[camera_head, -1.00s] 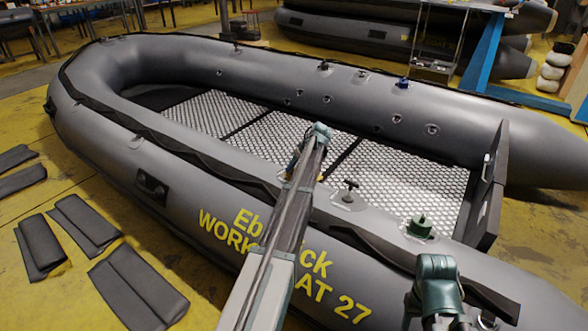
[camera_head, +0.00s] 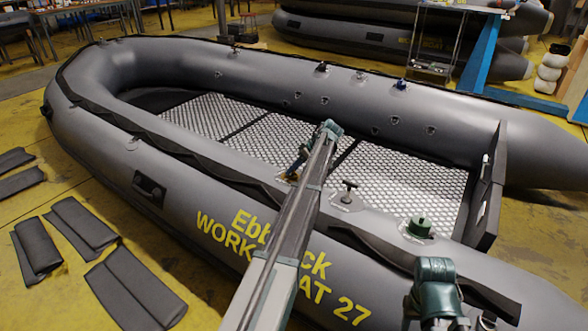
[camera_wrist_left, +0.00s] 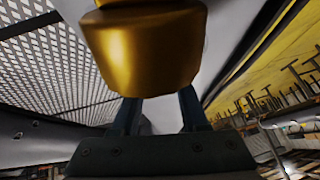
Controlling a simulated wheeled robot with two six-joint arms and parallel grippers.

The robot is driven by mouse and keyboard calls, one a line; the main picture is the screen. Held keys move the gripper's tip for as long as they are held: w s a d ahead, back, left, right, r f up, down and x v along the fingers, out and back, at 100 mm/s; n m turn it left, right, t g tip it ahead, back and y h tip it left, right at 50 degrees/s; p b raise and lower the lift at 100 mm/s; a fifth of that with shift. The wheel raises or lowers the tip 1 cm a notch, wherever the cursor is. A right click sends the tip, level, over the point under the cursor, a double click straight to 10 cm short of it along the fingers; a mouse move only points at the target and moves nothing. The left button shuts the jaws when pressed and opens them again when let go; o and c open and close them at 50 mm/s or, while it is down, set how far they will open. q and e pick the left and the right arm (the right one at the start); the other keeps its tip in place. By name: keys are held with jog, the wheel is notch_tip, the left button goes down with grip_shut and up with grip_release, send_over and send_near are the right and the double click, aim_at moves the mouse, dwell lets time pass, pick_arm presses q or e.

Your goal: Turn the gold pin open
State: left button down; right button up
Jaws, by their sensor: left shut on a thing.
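The gold pin (camera_wrist_left: 145,48) fills the top middle of the left wrist view as a large, shiny rounded knob. In the head view it is a tiny gold spot (camera_head: 291,177) on the boat's near tube (camera_head: 215,160), partly hidden by my left arm. My left gripper (camera_head: 295,170) reaches down to it from beyond the tube's top. In the left wrist view its two dark fingers (camera_wrist_left: 158,112) extend up to the pin, and it is shut on the pin. The fingertips' contact is hidden behind the knob.
Along the near tube to the right stand a dark T-shaped fitting (camera_head: 348,190) and a green fitting (camera_head: 419,227). Several more fittings line the far tube, one of them blue (camera_head: 401,84). Dark pads (camera_head: 135,288) lie on the yellow floor at left.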

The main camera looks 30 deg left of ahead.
pick_arm(q)
jog(key=shift+c, duration=2.1)
grip_release()
jog(key=p+v, duration=1.1)
jog(key=v, duration=0.2)
jog(key=shift+r, duration=0.15)
jog(key=shift+w+d+r, duration=0.1)
jog(key=shift+d+r, duration=0.1)
jog(key=shift+d, duration=0.05)
jog(key=shift+f, duration=0.1)
